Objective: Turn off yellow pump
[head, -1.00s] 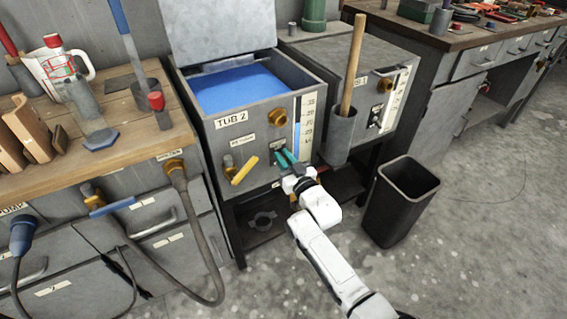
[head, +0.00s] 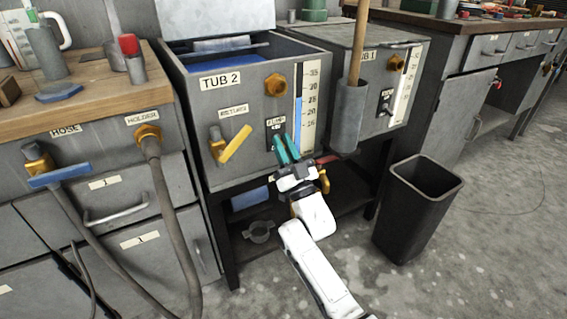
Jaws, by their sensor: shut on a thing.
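TUB 2 (head: 190,110) is a grey metal tub with an open lid and blue contents. A black switch plate labelled PUMP (head: 275,125) is on its front, right of a yellow lever (head: 235,143) labelled RETURN. My gripper (head: 282,139) has teal fingers at the lower part of this plate. It is shut on what looks like the pump switch, which the fingers mostly hide. The switch's position cannot be told. I see no yellow pump body.
TUB 1 (head: 405,75) stands to the right, with its own black switch (head: 386,101) and a grey holder (head: 350,118) with a wooden handle. A black bin (head: 408,215) stands on the floor at right. A workbench with hoses (head: 160,190) is at left.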

